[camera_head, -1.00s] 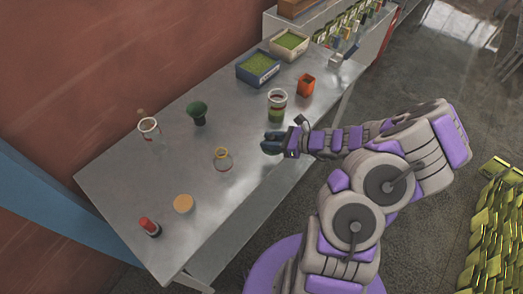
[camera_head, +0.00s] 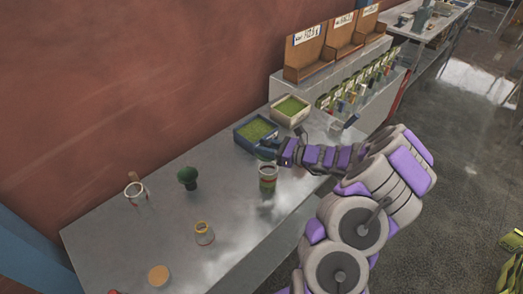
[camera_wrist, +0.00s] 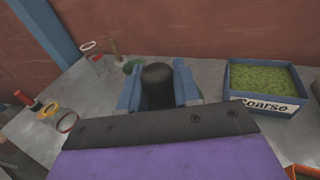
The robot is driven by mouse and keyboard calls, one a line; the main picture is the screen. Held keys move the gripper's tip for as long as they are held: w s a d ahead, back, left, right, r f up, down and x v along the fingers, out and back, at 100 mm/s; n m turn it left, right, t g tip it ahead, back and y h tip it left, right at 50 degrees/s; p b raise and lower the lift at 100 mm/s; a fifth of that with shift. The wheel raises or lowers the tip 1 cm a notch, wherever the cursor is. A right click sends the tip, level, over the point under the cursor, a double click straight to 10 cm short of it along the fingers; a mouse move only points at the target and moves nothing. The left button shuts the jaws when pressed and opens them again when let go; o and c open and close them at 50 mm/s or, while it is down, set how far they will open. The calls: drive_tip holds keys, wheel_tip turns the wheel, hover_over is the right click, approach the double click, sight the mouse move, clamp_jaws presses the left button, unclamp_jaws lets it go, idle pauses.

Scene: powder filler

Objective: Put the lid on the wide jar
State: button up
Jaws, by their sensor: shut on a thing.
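A flat tan-orange disc, apparently the lid (camera_head: 159,275), lies on the table near the lower left. A clear, empty-looking jar with a pale and reddish rim (camera_head: 135,193) stands at the back left; it also shows in the wrist view (camera_wrist: 93,55). A small clear jar with an orange rim (camera_head: 204,235) stands nearer the front. I cannot tell for sure which is the wide jar. My gripper (camera_head: 264,149), far from the lid, is over the table beside the blue tray. In the wrist view its blue fingers are shut on a dark rounded thing (camera_wrist: 157,85).
A blue tray of green powder (camera_head: 256,130) and a pale tray (camera_head: 290,110) stand at the back. A dark green knob-shaped thing (camera_head: 188,178) stands mid-table. The wall (camera_head: 120,90) runs along the back.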

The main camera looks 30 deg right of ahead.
drive_tip(key=shift+d+f, duration=0.1)
drive_tip(key=shift+d, duration=0.85)
drive_tip(key=shift+a+p, duration=0.1)
drive_tip(key=shift+p, duration=0.25)
drive_tip(key=shift+a+f, duration=0.45)
drive_tip(key=shift+a, duration=0.15)
drive_tip(key=shift+a+f+b, duration=0.4)
drive_tip(key=shift+f+b, duration=0.05)
drive_tip(key=shift+f, duration=0.5)
drive_tip(key=f, duration=0.1)
drive_tip(key=f+b, duration=0.1)
drive_tip(key=f, duration=0.2)
drive_tip(key=shift+d+b, duration=0.25)
drive_tip(key=shift+b, duration=0.05)
drive_tip(key=shift+d, duration=0.15)
